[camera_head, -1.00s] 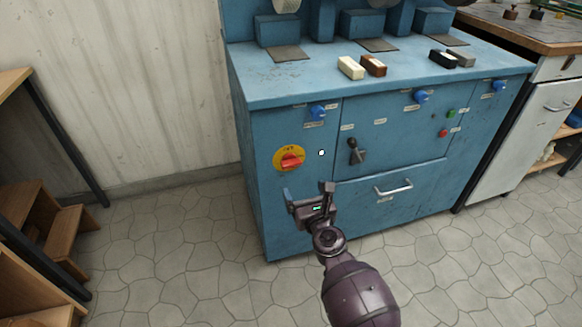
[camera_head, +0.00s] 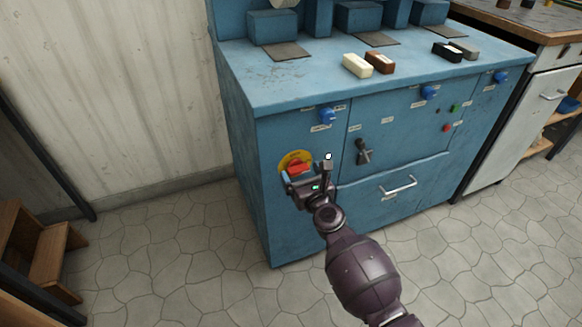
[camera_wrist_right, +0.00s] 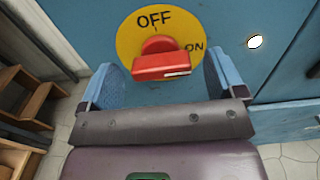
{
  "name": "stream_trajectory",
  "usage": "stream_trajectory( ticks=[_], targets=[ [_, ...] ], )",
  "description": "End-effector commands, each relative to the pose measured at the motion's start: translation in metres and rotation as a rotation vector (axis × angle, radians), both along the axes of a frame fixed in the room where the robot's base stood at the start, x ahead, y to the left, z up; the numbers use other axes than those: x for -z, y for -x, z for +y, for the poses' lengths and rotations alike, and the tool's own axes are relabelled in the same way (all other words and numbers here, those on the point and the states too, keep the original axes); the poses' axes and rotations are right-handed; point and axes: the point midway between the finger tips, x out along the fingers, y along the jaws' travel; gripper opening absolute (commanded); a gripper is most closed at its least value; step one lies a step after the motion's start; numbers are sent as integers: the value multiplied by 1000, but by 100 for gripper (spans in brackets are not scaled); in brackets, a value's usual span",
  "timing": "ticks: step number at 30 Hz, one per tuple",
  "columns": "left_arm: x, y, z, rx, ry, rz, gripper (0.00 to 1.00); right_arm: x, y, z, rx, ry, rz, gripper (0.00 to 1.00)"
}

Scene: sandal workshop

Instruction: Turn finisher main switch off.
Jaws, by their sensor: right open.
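The finisher (camera_head: 290,205) is a blue cabinet. Its main switch is a red knob (camera_wrist_right: 162,66) on a yellow disc (camera_wrist_right: 128,40) marked OFF at the top and ON at the right. The knob's bar lies about level, and its white mark is at the right end, towards ON. The head view shows the knob (camera_head: 299,168) partly behind my gripper. My right gripper (camera_head: 307,170) is open in front of the switch. In the wrist view its blue-padded fingers (camera_wrist_right: 163,78) stand left and right of the knob, apart from it. My left gripper is not in view.
A black lever (camera_head: 363,151) and a drawer handle (camera_head: 398,186) stick out of the front, right of the switch. Blue knobs (camera_head: 327,116) sit above. Several blocks (camera_head: 357,65) lie on the top. A wooden step shelf (camera_head: 50,260) stands at left; the floor between is clear.

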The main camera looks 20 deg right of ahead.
Motion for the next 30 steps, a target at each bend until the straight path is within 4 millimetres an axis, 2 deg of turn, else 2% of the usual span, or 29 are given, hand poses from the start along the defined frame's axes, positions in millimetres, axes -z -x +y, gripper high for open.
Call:
stream_trajectory(
  ticks=[16,26,30],
  targets=[
    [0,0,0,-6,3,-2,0,0,-2,-7,1,0,0,89],
    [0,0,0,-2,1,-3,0,0,-2,-7,2,0,0,40],
    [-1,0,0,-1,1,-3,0,0,-2,-7,2,4,0,40]
  ],
)
